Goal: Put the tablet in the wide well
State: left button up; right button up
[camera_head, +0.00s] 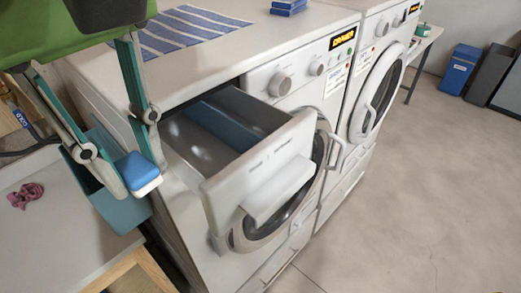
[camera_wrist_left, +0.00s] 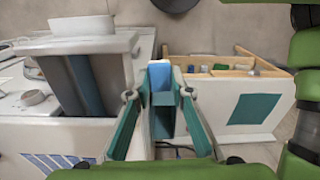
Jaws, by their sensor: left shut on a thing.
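The tablet (camera_head: 138,170), blue with a white layer, is clamped between the fingertips of my left gripper (camera_head: 130,168). It also shows in the left wrist view (camera_wrist_left: 160,70). My left gripper hangs in the air, left of the open detergent drawer (camera_head: 250,172) of the nearer washer. The drawer is pulled out, and a blue strip (camera_head: 222,127) runs along its inside between grey wells. The grey well (camera_head: 188,140) on the near left side looks wide and empty. The tablet is outside the drawer and apart from it. My right gripper is not in view.
The nearer washer's top (camera_head: 200,65) carries a striped cloth (camera_head: 185,30) and blue packs (camera_head: 289,6).

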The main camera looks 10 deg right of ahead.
pick_arm(q)
jog(key=shift+s+d+r+m, duration=0.2)
jog(key=shift+d+r+m, duration=0.05)
jog(key=shift+r+m, duration=0.05)
jog(key=shift+w+d+f, duration=0.1)
jog(key=shift+w+f, duration=0.05)
jog(key=shift+w, duration=0.15)
jog(key=w+d+f+p, duration=0.2)
jog(key=w, duration=0.1)
jog(key=w+d+f+p, duration=0.2)
jog(key=w+f, duration=0.1)
jog(key=w+d+f+p, duration=0.1)
jog(key=w+f+p, duration=0.1)
jog(key=w+f, duration=0.1)
jog(key=shift+w+d+f, duration=0.15)
jog(key=shift+w+d, duration=0.25)
jog(key=shift+w, duration=0.2)
jog(key=shift+w+d+f, duration=0.1)
jog(key=shift+w+f, duration=0.25)
jog(key=shift+f, duration=0.05)
notch_tip(320, 180, down, 3)
jog(key=shift+w+d+f+p, duration=0.15)
jog(key=shift+p, duration=0.6)
jog(key=shift+f+b, duration=0.4)
jog(key=o, duration=0.9)
jog(key=shift+r, duration=0.1)
